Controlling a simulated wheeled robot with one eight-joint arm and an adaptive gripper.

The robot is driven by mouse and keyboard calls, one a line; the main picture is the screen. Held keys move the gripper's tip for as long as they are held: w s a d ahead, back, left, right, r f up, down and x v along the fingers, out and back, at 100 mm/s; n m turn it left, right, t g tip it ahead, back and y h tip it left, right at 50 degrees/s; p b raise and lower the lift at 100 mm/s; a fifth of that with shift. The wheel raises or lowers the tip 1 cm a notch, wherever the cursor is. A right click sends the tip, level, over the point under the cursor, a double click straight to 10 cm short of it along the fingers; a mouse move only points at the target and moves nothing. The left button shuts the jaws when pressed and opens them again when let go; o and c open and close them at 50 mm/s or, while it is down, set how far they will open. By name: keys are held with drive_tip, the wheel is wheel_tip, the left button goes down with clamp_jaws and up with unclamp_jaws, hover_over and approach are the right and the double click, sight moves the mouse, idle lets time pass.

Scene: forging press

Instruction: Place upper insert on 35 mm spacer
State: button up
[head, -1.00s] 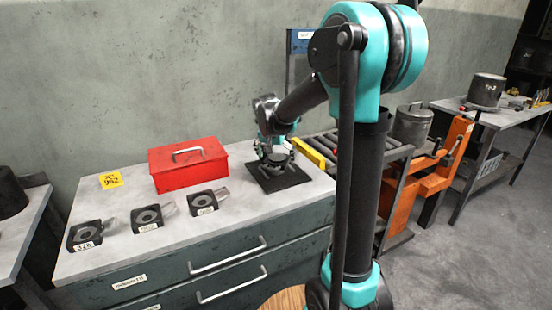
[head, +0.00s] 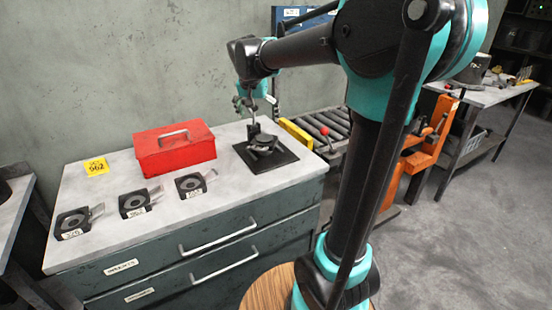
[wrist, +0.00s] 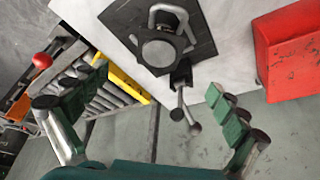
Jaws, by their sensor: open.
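On a black square mat (head: 286,156) on the grey bench top stands a dark round piece (head: 263,143). In the wrist view it shows as a grey disc (wrist: 160,52) with a bent metal handle on top and a small ball-ended lever at one side. It seems to be the upper insert; whether the 35 mm spacer is under it I cannot tell. My gripper (head: 257,104) is above the piece, apart from it.
A red toolbox (head: 174,150) stands left of the mat. Three labelled black blocks with rings (head: 134,203) lie along the bench front. A yellow bar (head: 296,134) and a roller conveyor (head: 322,123) are right of the mat. A yellow sign (head: 96,166) stands behind left.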

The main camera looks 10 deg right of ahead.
drive_tip(key=s+d+f+n, duration=0.1)
drive_tip(key=s+f, duration=0.3)
drive_tip(key=s+d+f+n, duration=0.1)
drive_tip(key=s+d+f, duration=0.1)
drive_tip(key=s+f, duration=0.2)
drive_tip(key=s+d+f+y, duration=0.1)
drive_tip(key=s+d+f, duration=0.1)
drive_tip(key=s+f, duration=0.2)
drive_tip(key=shift+s+d+f+n, duration=0.15)
drive_tip(key=shift+s+d+n, duration=0.05)
drive_tip(key=shift+s+n, duration=0.25)
drive_tip(key=s+d+f+n+y, duration=0.1)
drive_tip(key=s+f+n, duration=0.1)
drive_tip(key=s+f, duration=0.8)
drive_tip(key=s, duration=0.2)
drive_tip(key=shift+s+d, duration=0.2)
drive_tip(key=shift+s, duration=0.2)
drive_tip(key=shift+n, duration=0.25)
